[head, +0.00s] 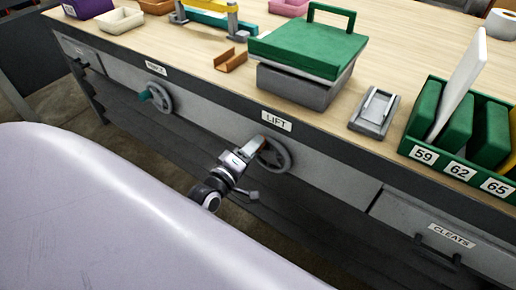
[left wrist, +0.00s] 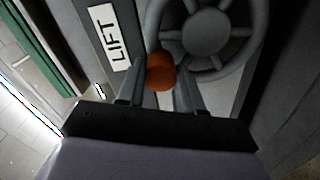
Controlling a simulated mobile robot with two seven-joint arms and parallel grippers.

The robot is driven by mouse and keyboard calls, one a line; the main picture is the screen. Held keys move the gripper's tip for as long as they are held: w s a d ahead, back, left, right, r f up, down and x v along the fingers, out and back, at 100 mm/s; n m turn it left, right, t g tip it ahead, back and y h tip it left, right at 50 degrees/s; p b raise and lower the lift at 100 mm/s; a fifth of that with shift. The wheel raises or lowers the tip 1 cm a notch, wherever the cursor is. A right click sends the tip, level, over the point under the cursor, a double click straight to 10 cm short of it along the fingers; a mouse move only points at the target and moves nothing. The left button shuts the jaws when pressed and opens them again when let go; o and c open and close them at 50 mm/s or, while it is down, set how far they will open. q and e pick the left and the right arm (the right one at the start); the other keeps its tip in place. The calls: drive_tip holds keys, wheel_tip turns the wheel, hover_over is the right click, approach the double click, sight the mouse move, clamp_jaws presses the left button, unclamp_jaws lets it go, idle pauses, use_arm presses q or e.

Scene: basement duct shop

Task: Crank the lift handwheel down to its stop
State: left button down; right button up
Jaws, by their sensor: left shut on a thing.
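The grey spoked lift handwheel (head: 276,156) is on the bench front, just below the LIFT label (head: 276,121). It fills the upper right of the left wrist view (left wrist: 205,32). Its orange crank knob (left wrist: 161,72) is at the rim, on the side toward the label. My left gripper (head: 254,147) is at the wheel's upper left in the head view, shut on the orange knob with a finger on each side of it. The gripper hides the knob in the head view. My right gripper is not in view.
A second handwheel with a teal knob (head: 160,97) is farther left on the bench front. A green-topped press-like block (head: 308,50) stands on the bench above the wheel. The cleats drawer (head: 440,243) is at lower right. A green rack (head: 403,147) holds numbered green pieces.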

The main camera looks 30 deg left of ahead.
use_arm(q)
drive_tip(key=a+f+n+b, duration=0.3)
drive_tip(key=f+n+b, duration=0.2)
drive_tip(key=n+b, duration=0.4)
drive_tip(key=shift+a+f+n, duration=0.25)
drive_tip(key=shift+f+n, duration=0.15)
drive_tip(key=shift+n, duration=1.6)
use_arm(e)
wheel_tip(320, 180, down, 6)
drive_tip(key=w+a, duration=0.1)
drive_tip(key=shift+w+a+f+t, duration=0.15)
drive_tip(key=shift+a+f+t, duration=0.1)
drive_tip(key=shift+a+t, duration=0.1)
use_arm(q)
drive_tip(key=c, duration=0.7)
unclamp_jaws()
drive_tip(key=shift+c, duration=0.2)
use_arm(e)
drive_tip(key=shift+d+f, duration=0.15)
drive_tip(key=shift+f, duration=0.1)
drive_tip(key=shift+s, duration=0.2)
use_arm(q)
drive_tip(key=s, duration=0.7)
drive_tip(key=shift+a, duration=0.15)
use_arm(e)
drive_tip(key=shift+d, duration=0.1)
